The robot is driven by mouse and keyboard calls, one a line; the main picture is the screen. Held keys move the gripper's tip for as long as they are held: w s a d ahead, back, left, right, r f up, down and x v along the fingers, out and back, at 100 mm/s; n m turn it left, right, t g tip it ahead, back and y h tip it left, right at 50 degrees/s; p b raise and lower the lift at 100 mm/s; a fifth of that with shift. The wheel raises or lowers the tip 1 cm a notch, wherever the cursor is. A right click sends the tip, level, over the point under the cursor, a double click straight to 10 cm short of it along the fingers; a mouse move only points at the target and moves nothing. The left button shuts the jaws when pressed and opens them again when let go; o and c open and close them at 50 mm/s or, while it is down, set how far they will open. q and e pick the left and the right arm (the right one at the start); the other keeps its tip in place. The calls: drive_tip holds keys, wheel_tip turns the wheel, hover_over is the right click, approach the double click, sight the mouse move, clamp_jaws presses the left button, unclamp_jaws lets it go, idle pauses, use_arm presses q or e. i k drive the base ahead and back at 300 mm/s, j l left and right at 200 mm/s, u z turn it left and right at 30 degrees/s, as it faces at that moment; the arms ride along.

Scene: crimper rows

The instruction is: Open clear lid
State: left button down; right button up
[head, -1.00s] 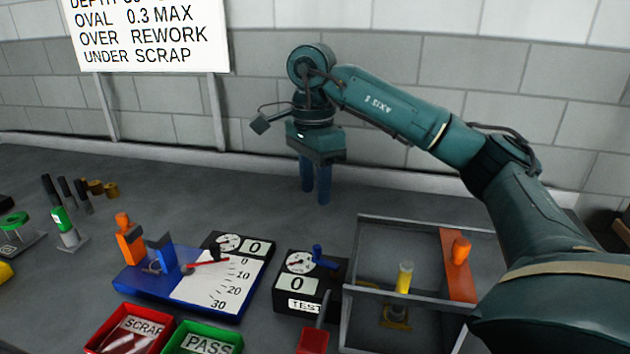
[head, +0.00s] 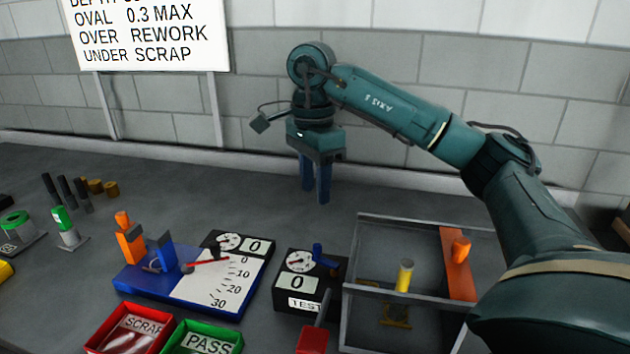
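The clear lid (head: 398,236) tops a grey-framed box at the lower right. An orange strip (head: 459,275) with an orange knob (head: 460,250) lies along its right side. A yellow cylinder with a pale top (head: 404,275) shows at the box; I cannot tell whether it is under the clear panel. My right gripper (head: 316,190) hangs above the table, behind and left of the box, apart from it. Its two blue fingers point down with a narrow gap between them and nothing in it. My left gripper is not in view.
A black test unit (head: 297,283) with a dial stands just left of the box. A blue gauge base (head: 145,283), a red SCRAP tray (head: 128,328) and a green PASS tray (head: 202,339) lie further left.

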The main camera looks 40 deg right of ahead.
sight(461, 285)
drive_tip(key=k, duration=1)
